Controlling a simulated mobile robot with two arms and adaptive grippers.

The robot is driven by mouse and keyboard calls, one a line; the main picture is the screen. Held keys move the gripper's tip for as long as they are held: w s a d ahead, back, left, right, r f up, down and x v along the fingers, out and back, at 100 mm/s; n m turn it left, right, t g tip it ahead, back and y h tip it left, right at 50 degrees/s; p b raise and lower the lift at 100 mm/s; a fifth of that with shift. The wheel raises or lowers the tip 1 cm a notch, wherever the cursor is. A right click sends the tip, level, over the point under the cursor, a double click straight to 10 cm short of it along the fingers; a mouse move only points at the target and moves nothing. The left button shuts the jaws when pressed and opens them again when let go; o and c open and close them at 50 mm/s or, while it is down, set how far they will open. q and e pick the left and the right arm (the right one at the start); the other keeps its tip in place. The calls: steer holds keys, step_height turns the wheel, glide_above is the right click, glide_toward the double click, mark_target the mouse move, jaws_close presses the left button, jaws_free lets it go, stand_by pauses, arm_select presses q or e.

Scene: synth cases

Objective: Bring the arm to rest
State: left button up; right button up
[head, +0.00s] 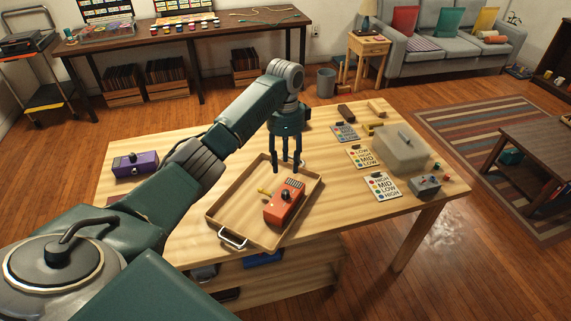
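My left arm reaches in from the left over the wooden table. My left gripper (288,167) points down above the far part of a wooden tray (226,203). Its fingers are apart, with nothing seen between them. An orange box (285,204) with a black knob lies in the tray, on the near side of the fingers and apart from them. A small yellow piece (264,191) shows at the box's left side. I cannot tell how high the fingertips are above the tray. My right gripper is not in view.
A purple box (135,165) stands at the table's left, beyond my arm. To the right are label cards (382,187), a translucent lidded container (402,153), a small grey box (425,186) and small blocks. Bare tabletop (345,215) lies right of the tray.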

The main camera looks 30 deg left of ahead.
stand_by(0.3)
arm_select(q)
steer(key=s+d+f+n+t, duration=0.1)
steer(key=s+d+f, duration=1.2)
steer(key=d+f, duration=0.25)
steer(key=s+d+r+n+t, duration=0.15)
steer(key=s+n, duration=0.25)
steer(key=s, duration=0.6)
steer(key=s+d+r+n+t, duration=0.1)
steer(key=s+r+n+t, duration=0.2)
steer(key=s, duration=0.7)
step_height(320, 180, down, 26)
steer(key=s+n+g, duration=0.1)
steer(key=s+g, duration=0.1)
steer(key=g, duration=0.1)
steer(key=s+a+f, duration=0.1)
steer(key=s+f, duration=0.7)
steer(key=s+a+f+g+b, duration=0.1)
steer(key=s+a+f, duration=0.1)
steer(key=s+f, duration=0.7)
steer(key=shift+s+a+f, duration=0.2)
steer(key=shift+s+a, duration=0.05)
steer(key=shift+s, duration=0.05)
